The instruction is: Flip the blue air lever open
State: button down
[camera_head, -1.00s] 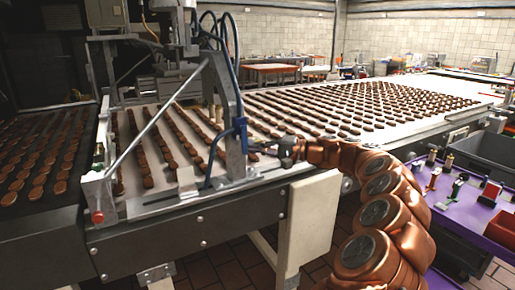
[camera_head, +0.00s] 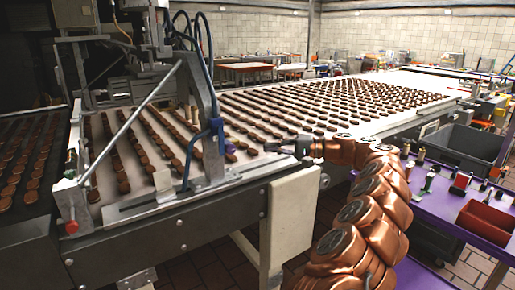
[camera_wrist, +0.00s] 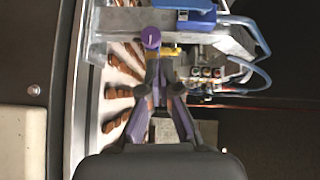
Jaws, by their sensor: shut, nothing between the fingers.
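A blue lever-like part (camera_head: 217,127) sits on the grey metal post (camera_head: 207,95) beside the conveyor. In the wrist view, a blue handle (camera_wrist: 185,5) shows at the top edge, partly cut off. A round purple knob (camera_wrist: 151,38) stands just beyond my fingertips, near a small yellow part (camera_wrist: 173,52). I cannot tell whether the fingers touch the knob. My gripper (camera_head: 270,147) is to the right of the post, apart from it in the head view, pointing left. Its purple fingers (camera_wrist: 160,68) are closed together and hold nothing.
The conveyor (camera_head: 400,82) carries rows of brown biscuits behind the gripper. Blue hoses (camera_wrist: 245,35) loop beside the metal bracket, close to the fingers. A slanted metal rod (camera_head: 130,123) runs left of the post. A purple table (camera_head: 440,210) with small items stands at the right.

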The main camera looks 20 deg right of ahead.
jog(key=shift+v, duration=0.8)
jog(key=s+a+r+n+g+p, duration=0.2)
jog(key=s+a+r+g, duration=0.25)
jog(key=a, duration=0.75)
jog(key=s+a+r+n+g+p, duration=0.1)
jog(key=s+a+r+n+g, duration=0.3)
jog(key=a, duration=0.8)
jog(key=s+a+f+g+h+p, duration=0.2)
jog(key=s+a+f, duration=0.1)
jog(key=s+a, duration=0.45)
jog(key=s+a+f+n+h+p, duration=0.1)
jog(key=s+f+h, duration=0.2)
jog(key=s, duration=0.4)
jog(key=s+f+h+p, duration=0.1)
jog(key=s+f+h, duration=0.2)
jog(key=s, duration=0.4)
jog(key=s+d+f+h+p, duration=0.1)
jog(key=s+d+f+h, duration=0.2)
jog(key=s, duration=0.5)
jog(key=s+d+f+g+h+p, duration=0.1)
jog(key=s+d+f+h, duration=0.2)
jog(key=s+d, duration=0.4)
jog(key=shift+s+d+f, duration=0.4)
jog(key=shift+d+f, duration=0.3)
jog(key=shift+f, duration=0.2)
jog(key=shift+g, duration=0.25)
